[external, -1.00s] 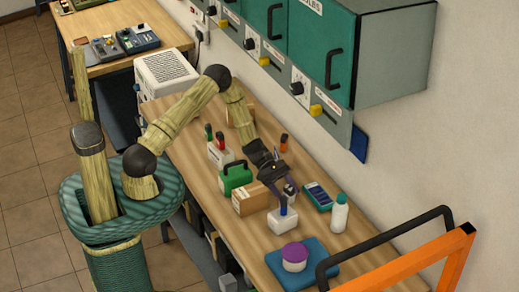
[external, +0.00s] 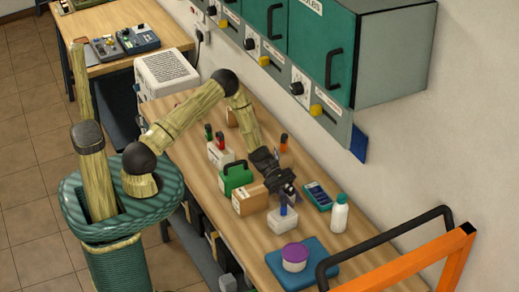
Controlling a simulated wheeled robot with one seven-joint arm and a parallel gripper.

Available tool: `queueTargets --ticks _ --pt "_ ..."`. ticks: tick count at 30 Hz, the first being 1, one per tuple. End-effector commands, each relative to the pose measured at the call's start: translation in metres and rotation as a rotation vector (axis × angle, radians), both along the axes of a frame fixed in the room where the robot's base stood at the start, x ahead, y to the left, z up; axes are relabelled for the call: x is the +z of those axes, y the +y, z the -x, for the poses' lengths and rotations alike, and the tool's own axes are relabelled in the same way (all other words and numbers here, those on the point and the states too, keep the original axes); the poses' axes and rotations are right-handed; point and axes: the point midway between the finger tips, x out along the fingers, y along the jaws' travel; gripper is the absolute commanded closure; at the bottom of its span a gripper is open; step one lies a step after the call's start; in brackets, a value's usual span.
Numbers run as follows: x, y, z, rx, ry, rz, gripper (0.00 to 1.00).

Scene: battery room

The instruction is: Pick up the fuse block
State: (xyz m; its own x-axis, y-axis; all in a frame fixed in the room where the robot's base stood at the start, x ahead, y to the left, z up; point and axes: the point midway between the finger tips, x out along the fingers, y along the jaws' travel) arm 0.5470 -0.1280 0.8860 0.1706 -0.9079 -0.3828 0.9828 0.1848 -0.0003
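I cannot tell for certain which thing is the fuse block. A small white block with a blue upright part (external: 283,222) stands on the wooden bench, right below my gripper. My gripper (external: 287,194) points down at the top of the blue part. Its fingers are dark and small here, so I cannot tell whether they are apart or touch the blue part. Another white block with red and green posts (external: 219,157) stands further back on the bench.
A cardboard box (external: 250,201) and a green case (external: 236,178) stand left of my gripper. A blue-screened device (external: 318,195) and white bottle (external: 340,213) are to the right. A purple-lidded jar (external: 294,257) sits on a blue mat (external: 322,256). Wall cabinets (external: 395,60) overhang behind.

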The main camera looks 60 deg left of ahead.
Motion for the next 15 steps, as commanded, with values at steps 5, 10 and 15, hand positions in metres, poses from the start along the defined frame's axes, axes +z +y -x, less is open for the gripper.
queueTargets --ticks 5,10,15 --pt "0.0 0.0 0.0 0.0 0.0 0.0 0.97" --pt "0.001 0.0 0.0 0.0 -0.001 0.001 0.97" --pt "0.012 0.0 -0.001 0.0 -0.002 0.0 0.97"
